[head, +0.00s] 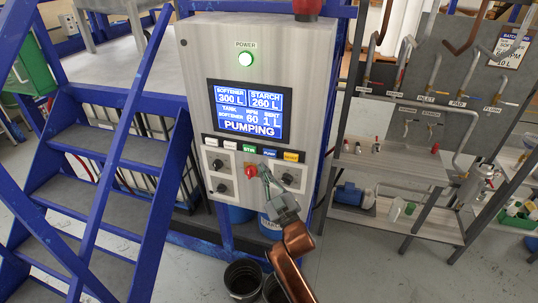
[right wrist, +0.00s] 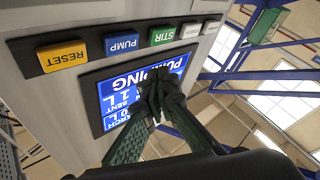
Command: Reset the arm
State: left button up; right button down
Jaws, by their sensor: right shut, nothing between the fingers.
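A grey control cabinet (head: 196,85) stands at the centre of the head view. Its screen (head: 247,110) reads softener 300 L, starch 260 L, sent 1 L and PUMPING. Below the screen runs a button row with a green STIR, a blue PUMP (head: 270,153) and a yellow RESET button (head: 291,156). My right gripper (head: 264,172) is shut and empty, its tips just below the PUMP button, beside a red knob (head: 250,170). In the right wrist view, seen upside down, the shut fingers (right wrist: 158,88) overlap the screen; contact cannot be told. My left gripper is out of view.
A green POWER lamp (head: 246,59) is lit. Blue stairs (head: 82,146) stand close on the left. A rack with pipes and a shelf (head: 386,163) stands on the right. Two dark buckets (head: 243,281) are on the floor below the cabinet.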

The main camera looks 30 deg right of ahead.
jog(key=w+f+g+b, duration=0.2)
jog(key=f, duration=0.7)
jog(key=w+f+g+b, duration=0.1)
jog(key=w+f, duration=0.1)
jog(key=f, duration=0.8)
jog(key=s+f+g+b, duration=0.2)
jog(key=s+f, duration=0.1)
jog(key=f, duration=1.3)
jog(key=s+f+m+g+y+b, duration=0.1)
jog(key=s+f+g+b, duration=0.2)
jog(key=f, duration=1.2)
jog(key=s+f+g+b, duration=0.2)
jog(key=s+f, duration=0.2)
jog(key=f, duration=1.2)
jog(key=s+a+f+g+b, duration=0.2)
jog(key=s+f+g+b, duration=0.25)
jog(key=s+f, duration=1.75)
jog(key=s+f+g+b, duration=0.1)
jog(key=s+f+g, duration=0.1)
jog(key=s+f, duration=0.4)
jog(key=s+f+m+g+b, duration=0.1)
jog(key=s+f, duration=0.5)
jog(key=s, duration=0.7)
jog(key=s+a+f+g+y+b, duration=0.1)
jog(key=s+f+g, duration=0.1)
jog(key=s+f, duration=0.3)
jog(key=s, duration=0.4)
jog(key=shift+s+f+m+g+b, duration=0.2)
jog(key=shift+f+m+g+b, duration=0.1)
jog(key=shift+f+m+g, duration=0.1)
